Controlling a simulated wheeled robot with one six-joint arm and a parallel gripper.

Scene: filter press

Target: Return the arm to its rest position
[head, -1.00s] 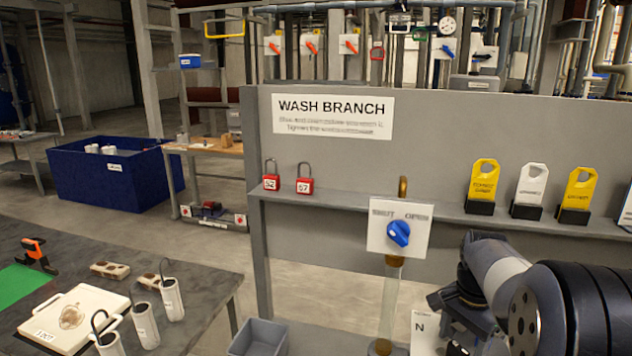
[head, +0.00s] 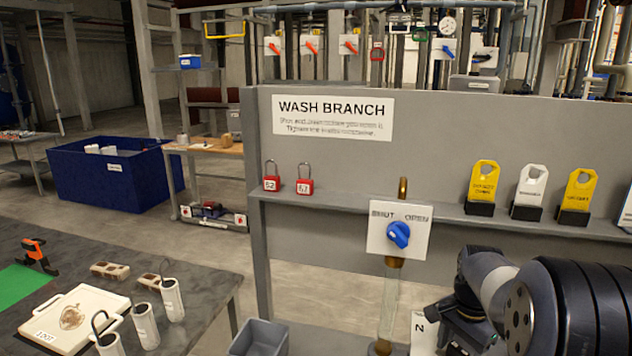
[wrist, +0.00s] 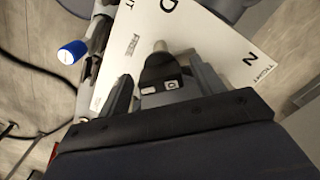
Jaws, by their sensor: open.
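My arm comes in at the lower right of the head view, bent down in front of the wash branch panel. My gripper (wrist: 166,74) shows in the wrist view with its two dark fingers apart. A dark piece with a grey rounded tip shows between them; I cannot tell whether it touches either finger. Behind the fingers is a white lettered plate (wrist: 215,45), partly hidden by them. In the head view a white plate with an N (head: 424,335) stands beside my gripper, which is mostly hidden at the lower edge.
A blue valve handle (head: 398,235) on a SHUT/OPEN plate is left of my arm. Red padlocks (head: 304,186) and yellow and white tags (head: 529,186) stand on the shelf (head: 350,205). A grey bin (head: 260,337) is below. A table (head: 205,268) with several items is at left.

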